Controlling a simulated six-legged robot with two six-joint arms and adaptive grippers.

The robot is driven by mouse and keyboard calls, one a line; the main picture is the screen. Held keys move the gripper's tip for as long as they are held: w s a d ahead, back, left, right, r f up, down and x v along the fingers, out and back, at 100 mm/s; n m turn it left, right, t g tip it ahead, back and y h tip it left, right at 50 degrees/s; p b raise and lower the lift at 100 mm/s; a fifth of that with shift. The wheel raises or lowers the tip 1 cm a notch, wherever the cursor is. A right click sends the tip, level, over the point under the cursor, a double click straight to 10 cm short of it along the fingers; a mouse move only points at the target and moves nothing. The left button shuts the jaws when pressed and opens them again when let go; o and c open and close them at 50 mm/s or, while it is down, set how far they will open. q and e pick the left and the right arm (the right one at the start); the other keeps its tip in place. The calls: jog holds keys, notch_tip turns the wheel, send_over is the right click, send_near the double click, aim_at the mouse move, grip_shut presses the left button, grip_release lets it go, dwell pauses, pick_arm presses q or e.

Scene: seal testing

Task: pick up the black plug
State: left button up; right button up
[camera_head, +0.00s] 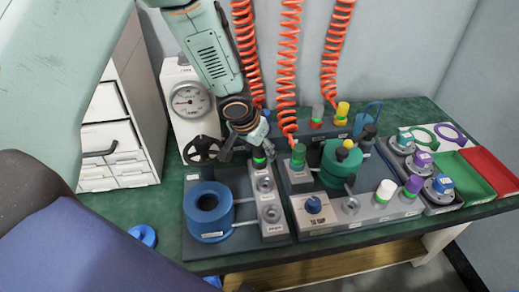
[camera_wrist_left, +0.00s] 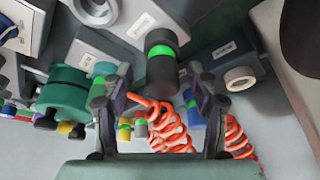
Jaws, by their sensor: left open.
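The black plug (camera_head: 259,162) has a green band and stands upright in a grey block beside the blue ring fixture. It also shows in the left wrist view (camera_wrist_left: 162,62), ahead of the fingers. My left gripper (camera_head: 244,145) comes down from above and hangs just above and to the left of the plug, partly covering its top in the head view. In the left wrist view, the two fingers (camera_wrist_left: 160,100) are spread wide with nothing between them touching. The plug appears beyond the fingertips, apart from them. My right gripper is not seen.
A blue ring fixture (camera_head: 207,210) stands front left and a green ring fixture (camera_head: 341,160) to the right. Coiled orange hoses (camera_head: 286,70) hang behind. A gauge (camera_head: 188,102) and black handwheel (camera_head: 200,150) stand close left. Green (camera_head: 460,178) and red (camera_head: 490,170) trays lie right.

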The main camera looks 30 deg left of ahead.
pick_arm(q)
jog(key=shift+w+a+f, duration=0.1)
jog(key=shift+w+f, duration=0.25)
jog(key=shift+f, duration=0.3)
jog(key=shift+r, duration=0.1)
jog(key=shift+s, duration=0.1)
jog(key=shift+c, duration=0.3)
jog(key=c, duration=0.4)
grip_shut()
